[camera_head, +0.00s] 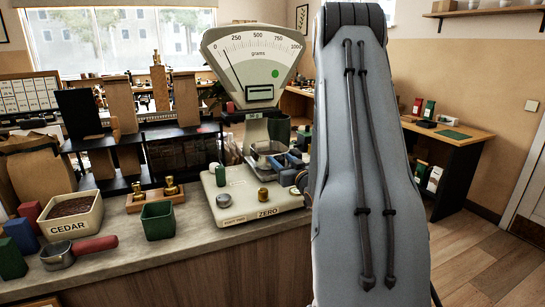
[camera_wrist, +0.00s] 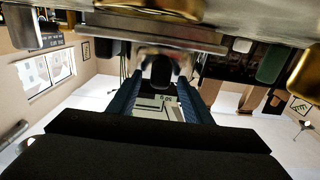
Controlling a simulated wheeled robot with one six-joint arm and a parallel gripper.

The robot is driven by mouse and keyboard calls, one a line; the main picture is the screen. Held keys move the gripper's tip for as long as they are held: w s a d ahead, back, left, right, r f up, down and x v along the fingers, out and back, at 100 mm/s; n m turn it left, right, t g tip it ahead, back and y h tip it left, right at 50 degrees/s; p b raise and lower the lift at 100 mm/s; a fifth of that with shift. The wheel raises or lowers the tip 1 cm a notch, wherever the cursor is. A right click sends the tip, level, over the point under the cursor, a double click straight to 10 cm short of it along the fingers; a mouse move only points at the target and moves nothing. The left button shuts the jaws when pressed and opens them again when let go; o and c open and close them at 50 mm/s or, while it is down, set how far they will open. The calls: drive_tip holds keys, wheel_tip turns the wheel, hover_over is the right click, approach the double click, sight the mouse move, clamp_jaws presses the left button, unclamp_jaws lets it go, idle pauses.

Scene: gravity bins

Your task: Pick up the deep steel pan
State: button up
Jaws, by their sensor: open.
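A deep steel pan (camera_head: 262,160) sits at the weighing scale (camera_head: 240,195), below its dial and partly hidden by my gripper. My gripper (camera_head: 284,163) is at the pan's right side, with my arm covering the area to its right. In the wrist view, two blue fingers (camera_wrist: 160,80) stand apart, with a dark rounded piece (camera_wrist: 160,70) showing between them. I cannot tell whether this is the pan's handle or whether the fingers touch it. A wide steel surface (camera_wrist: 160,32) crosses above the fingers.
The counter holds a CEDAR tub (camera_head: 72,226), a red-handled scoop (camera_head: 58,257), a green bin (camera_head: 157,220) and brass weights (camera_head: 170,187). A green block (camera_head: 220,176) and a brass knob (camera_head: 263,194) stand on the scale base. Open floor (camera_head: 490,262) lies at right.

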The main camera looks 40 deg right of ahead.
drive_tip(key=shift+w+d, duration=0.1)
drive_tip(key=shift+w, duration=0.2)
clamp_jaws()
drive_tip(key=shift+r, duration=0.15)
